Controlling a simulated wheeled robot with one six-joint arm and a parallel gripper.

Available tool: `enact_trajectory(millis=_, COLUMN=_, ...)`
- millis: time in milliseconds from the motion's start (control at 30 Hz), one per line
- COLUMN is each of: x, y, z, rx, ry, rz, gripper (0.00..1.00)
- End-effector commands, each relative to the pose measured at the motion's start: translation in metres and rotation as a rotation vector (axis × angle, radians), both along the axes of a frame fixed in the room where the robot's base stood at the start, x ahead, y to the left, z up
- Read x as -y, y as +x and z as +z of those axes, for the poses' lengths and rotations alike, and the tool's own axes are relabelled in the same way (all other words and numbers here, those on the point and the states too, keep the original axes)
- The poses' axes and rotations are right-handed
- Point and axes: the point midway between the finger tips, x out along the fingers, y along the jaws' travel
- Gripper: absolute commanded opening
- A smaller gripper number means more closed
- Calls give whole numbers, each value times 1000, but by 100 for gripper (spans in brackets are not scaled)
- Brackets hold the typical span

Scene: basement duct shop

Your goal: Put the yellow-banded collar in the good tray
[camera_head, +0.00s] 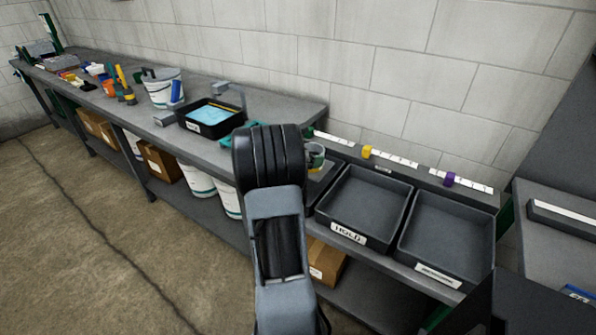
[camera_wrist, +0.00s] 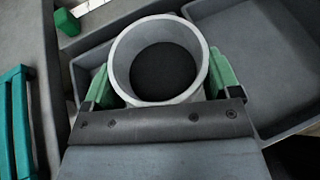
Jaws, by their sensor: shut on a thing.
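My gripper (camera_wrist: 160,84) is shut on a grey ring-shaped collar (camera_wrist: 118,62), with a green finger on each side of it. The collar's open top faces the wrist camera, and its band cannot be made out there. In the head view the collar (camera_head: 316,154) shows only in part beside my arm, which hides most of my gripper. The collar is above the leftmost black tray (camera_head: 322,190), which my arm partly covers; its label is hidden. That tray's edge also shows in the wrist view (camera_wrist: 84,66). Whether the collar touches the tray floor I cannot tell.
An empty tray labelled HOLD (camera_head: 364,207) and another empty tray (camera_head: 446,240) with an unreadable label stand to the right. Behind them runs a ledge with green, yellow (camera_head: 366,152) and purple (camera_head: 449,179) markers. A black bin with blue contents (camera_head: 210,115) stands left.

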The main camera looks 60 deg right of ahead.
Motion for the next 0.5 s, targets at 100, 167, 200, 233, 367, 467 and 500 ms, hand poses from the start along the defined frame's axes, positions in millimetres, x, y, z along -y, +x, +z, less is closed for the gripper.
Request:
enact_trajectory(millis=100, x=4, y=19, z=-23, rx=-2, ry=2, rz=1, gripper=55)
enact_trajectory(millis=167, x=6, y=26, z=-32, rx=-1, ry=2, rz=1, gripper=55)
enact_trajectory(millis=200, x=6, y=30, z=-37, rx=-1, ry=0, rz=0, gripper=55)
enact_trajectory(millis=233, x=7, y=33, z=-40, rx=-1, ry=0, rz=0, gripper=55)
enact_trajectory(millis=367, x=9, y=41, z=-49, rx=0, ry=-1, rz=0, gripper=55)
enact_trajectory(millis=467, x=10, y=43, z=-52, rx=1, ry=-2, rz=-1, gripper=55)
enact_trajectory(millis=500, x=10, y=44, z=-53, rx=1, ry=-2, rz=-1, gripper=55)
